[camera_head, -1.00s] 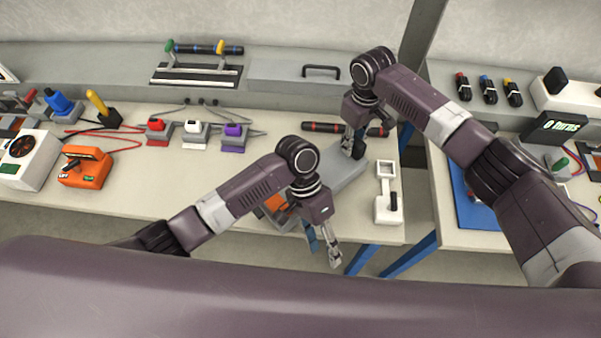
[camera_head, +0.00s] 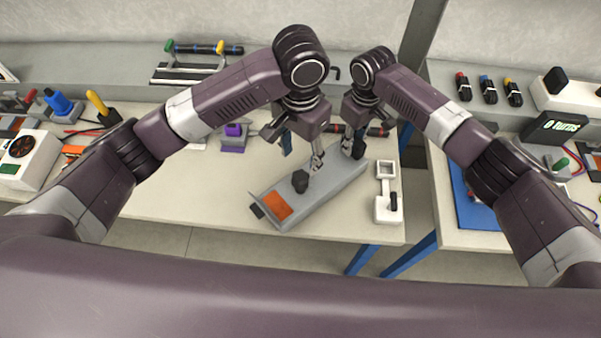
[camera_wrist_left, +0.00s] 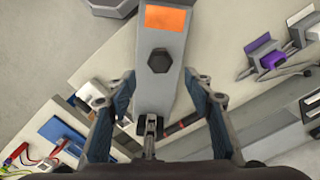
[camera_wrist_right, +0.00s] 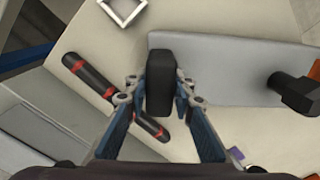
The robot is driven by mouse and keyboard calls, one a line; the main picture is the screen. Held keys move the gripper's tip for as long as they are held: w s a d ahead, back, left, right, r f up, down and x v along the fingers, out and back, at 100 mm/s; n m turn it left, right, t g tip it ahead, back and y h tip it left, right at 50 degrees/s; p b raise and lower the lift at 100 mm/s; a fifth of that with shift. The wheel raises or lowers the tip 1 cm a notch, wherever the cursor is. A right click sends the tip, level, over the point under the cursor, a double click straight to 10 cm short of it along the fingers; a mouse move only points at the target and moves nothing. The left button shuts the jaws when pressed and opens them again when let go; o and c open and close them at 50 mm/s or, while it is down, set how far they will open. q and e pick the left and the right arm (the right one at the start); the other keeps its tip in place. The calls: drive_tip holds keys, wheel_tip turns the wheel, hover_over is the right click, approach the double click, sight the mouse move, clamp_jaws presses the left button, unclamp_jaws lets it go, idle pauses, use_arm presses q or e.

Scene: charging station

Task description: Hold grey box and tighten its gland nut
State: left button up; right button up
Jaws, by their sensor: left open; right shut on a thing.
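The grey box (camera_head: 328,192) lies at an angle near the table's front edge, with an orange panel (camera_head: 277,206) at its near end. A black hexagonal nut (camera_head: 300,182) stands on its top; it also shows in the left wrist view (camera_wrist_left: 161,60). A black block (camera_wrist_right: 160,85) is at the box's far end. My right gripper (camera_head: 348,147) is shut on this block. My left gripper (camera_head: 317,163) is open above the box; in the left wrist view its fingers stand on either side of the box, with the nut ahead between them, apart from it.
A white stand (camera_head: 388,205) with a black handle is right of the box. A black and red rod (camera_wrist_right: 110,90) lies behind the box. A purple connector (camera_head: 233,136) stands to the left. The front-left tabletop is clear. A gap separates the right-hand table with its blue mat (camera_head: 478,210).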

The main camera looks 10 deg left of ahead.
sight(301, 176)
use_arm(q)
wheel_tip(301, 176, down, 9)
drive_tip(key=shift+r, duration=0.15)
drive_tip(key=c, duration=1.2)
drive_tip(key=shift+m, duration=0.3)
drive_tip(key=m, duration=1.3)
idle(0.3)
